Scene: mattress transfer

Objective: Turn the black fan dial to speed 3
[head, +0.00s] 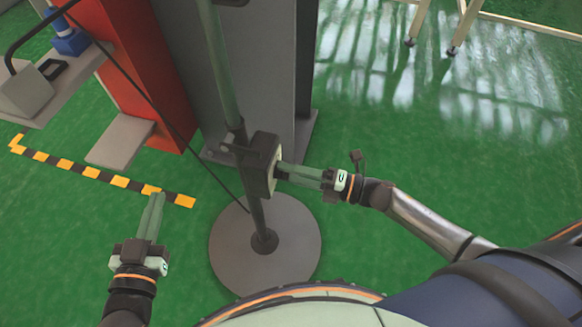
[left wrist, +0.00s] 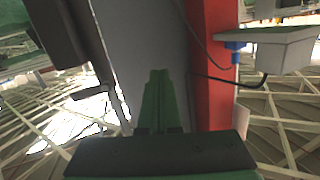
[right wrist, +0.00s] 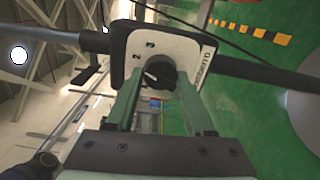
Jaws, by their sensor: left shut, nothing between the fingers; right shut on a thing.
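The fan's control box (head: 262,165) is mounted on the fan pole above its round grey base (head: 290,245). In the right wrist view its white face plate (right wrist: 185,45) shows the numbers 2 and 3. The black dial (right wrist: 160,76) has a white pointer mark that points toward the left of the picture, near the 2. My right gripper (head: 284,171) is shut on the dial, one finger on each side. Other numbers are hidden or unreadable. My left gripper (head: 153,197) is shut and empty, apart from the fan, over the floor on the left.
A red and grey cabinet (head: 165,65) stands behind the pole. A grey shelf (head: 65,80) with a blue item (head: 68,38) is at the upper left. Yellow and black tape (head: 90,172) marks the floor. The green floor (head: 440,150) at right is clear.

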